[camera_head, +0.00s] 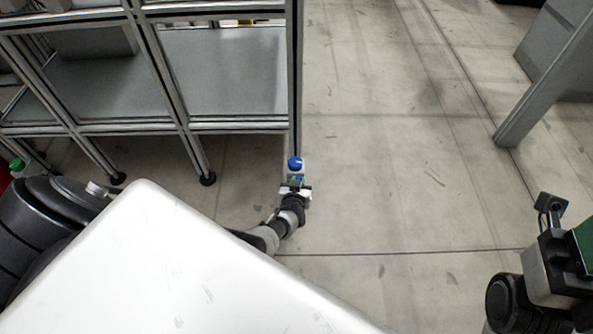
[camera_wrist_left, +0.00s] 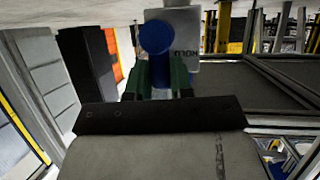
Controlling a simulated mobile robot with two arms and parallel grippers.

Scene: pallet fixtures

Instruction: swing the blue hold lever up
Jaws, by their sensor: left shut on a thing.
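The blue hold lever (camera_wrist_left: 157,38) shows in the left wrist view as a round blue hub with a blue part running down between my green fingers. It sits against a white plate (camera_wrist_left: 187,52) whose HOLD lettering looks upside down. In the head view the lever's blue top (camera_head: 295,163) shows at the foot of the frame's corner post. My left gripper (camera_head: 295,186), in the left wrist view (camera_wrist_left: 160,80), is shut on the lever; the fingers hide its gripped part. My right gripper (camera_head: 583,240) is partly cut off at the right edge, far from the lever; its fingers are unclear.
A metal frame with grey shelf panels (camera_head: 226,70) stands at the upper left, its feet on the concrete floor. Another grey structure (camera_head: 560,50) stands at the upper right. The floor (camera_head: 400,170) between them is clear.

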